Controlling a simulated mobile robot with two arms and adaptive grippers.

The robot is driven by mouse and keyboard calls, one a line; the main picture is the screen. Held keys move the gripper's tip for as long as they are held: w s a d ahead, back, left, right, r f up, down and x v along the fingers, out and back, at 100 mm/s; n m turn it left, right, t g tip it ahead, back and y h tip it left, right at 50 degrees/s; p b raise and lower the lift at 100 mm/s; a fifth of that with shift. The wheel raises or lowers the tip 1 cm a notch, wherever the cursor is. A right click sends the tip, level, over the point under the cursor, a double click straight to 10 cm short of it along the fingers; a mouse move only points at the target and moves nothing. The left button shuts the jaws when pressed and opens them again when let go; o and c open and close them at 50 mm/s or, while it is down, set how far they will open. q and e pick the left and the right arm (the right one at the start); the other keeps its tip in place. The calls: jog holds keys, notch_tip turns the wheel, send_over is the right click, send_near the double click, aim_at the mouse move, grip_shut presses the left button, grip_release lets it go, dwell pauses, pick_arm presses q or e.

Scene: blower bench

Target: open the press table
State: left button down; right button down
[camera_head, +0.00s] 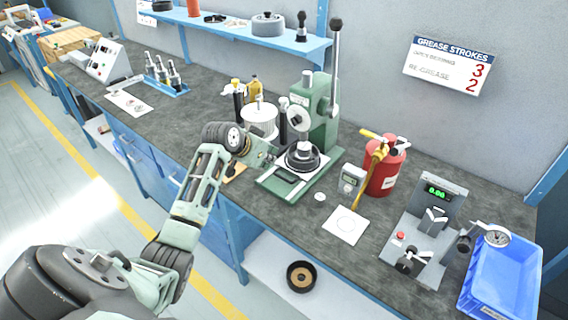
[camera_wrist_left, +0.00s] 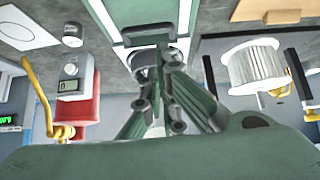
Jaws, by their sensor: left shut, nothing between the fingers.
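The green press (camera_head: 318,110) stands on the bench with its long lever upright. Its table carries a black round part (camera_head: 303,160) under the ram, on a green base with a pale plate (camera_head: 318,172). My left gripper (camera_head: 272,156) is shut and empty, close to the left side of the press table. I cannot tell whether it touches the table. My right gripper is out of view.
A white spool (camera_head: 260,118) and bottles stand behind my left gripper. A blue bin (camera_head: 500,280) stands at the right end.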

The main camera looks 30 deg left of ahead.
pick_arm(q)
send_near(289, 166)
jog(key=x, duration=0.3)
jog(key=shift+p, duration=0.4)
jog(key=shift+x, duration=1.05)
jog(key=shift+s, duration=0.1)
